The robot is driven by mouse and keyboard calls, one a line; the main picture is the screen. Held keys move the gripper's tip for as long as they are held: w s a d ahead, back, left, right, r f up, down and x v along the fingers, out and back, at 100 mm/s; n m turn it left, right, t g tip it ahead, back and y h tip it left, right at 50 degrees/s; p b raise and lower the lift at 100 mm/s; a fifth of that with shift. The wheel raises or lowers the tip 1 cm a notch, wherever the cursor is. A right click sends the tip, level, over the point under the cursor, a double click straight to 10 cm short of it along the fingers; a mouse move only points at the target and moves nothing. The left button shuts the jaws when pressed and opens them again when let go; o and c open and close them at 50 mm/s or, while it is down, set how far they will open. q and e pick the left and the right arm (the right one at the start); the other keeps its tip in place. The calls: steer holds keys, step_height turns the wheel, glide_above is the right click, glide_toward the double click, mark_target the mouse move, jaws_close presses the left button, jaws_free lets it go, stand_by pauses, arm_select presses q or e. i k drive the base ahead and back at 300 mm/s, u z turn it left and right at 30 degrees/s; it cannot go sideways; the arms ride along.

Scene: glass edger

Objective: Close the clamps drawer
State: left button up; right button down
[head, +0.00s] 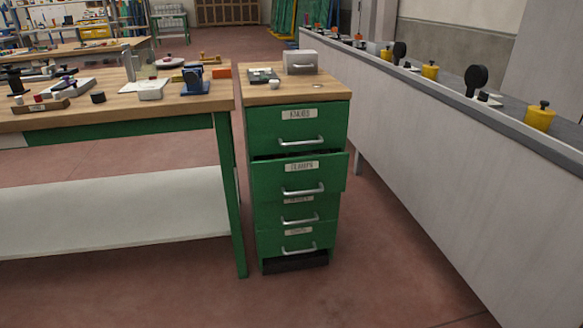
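The clamps drawer (301,176) is the second drawer from the top of a green cabinet (257,215). Its front stands out from the cabinet, so it is partly open, with a dark gap above its top edge. It has a pale label (302,167) and a silver bar handle (303,189). The top drawer (298,127) above it looks shut. Inside the clamps drawer I can make out nothing clearly. Neither of my grippers shows in the head view.
A green-legged workbench (180,104) with tools stands close at the cabinet's left. A long grey machine (430,165) with yellow and black knobs runs along the right. A metal box (300,62) sits on the cabinet top. The red floor (350,285) in front is clear.

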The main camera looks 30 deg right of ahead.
mark_target(317, 172)
steer(key=u, duration=0.25)
steer(key=i, duration=1.1)
steer(key=z, duration=1)
steer(key=i, duration=0.7)
steer(key=z, duration=0.7)
